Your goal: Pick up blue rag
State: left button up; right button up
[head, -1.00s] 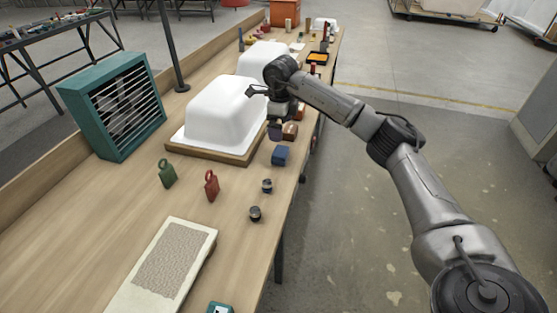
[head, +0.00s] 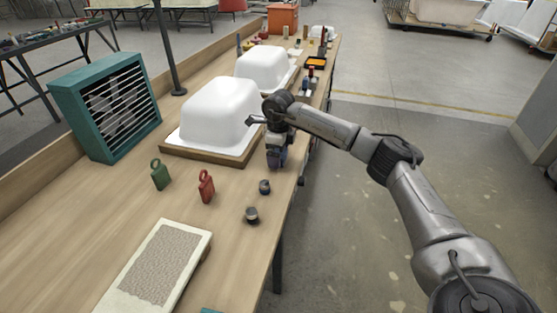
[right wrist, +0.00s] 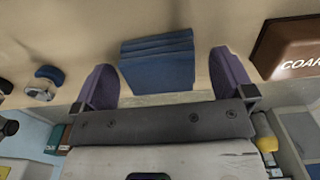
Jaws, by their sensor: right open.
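The blue rag (right wrist: 157,62) is a folded, layered block on the wooden bench. In the right wrist view it lies between the two purple fingers of my right gripper (right wrist: 167,82), with a gap on each side. My right gripper (head: 276,166) is open and low over the bench in the head view, beside the front white tub shell. There the gripper hides most or all of the rag. My left gripper is not in view.
A white tub shell (head: 212,112) on a wooden board stands left of the gripper. A brown block (right wrist: 292,47) sits close to the right finger in the wrist view. Two dark-topped jars (head: 252,215), red (head: 206,187) and green (head: 160,175) tags stand nearer on the bench.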

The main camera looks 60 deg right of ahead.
jog(key=shift+f, duration=0.55)
jog(key=shift+c, duration=0.3)
jog(key=c, duration=0.9)
jog(key=shift+r, duration=0.1)
jog(key=shift+r, duration=0.1)
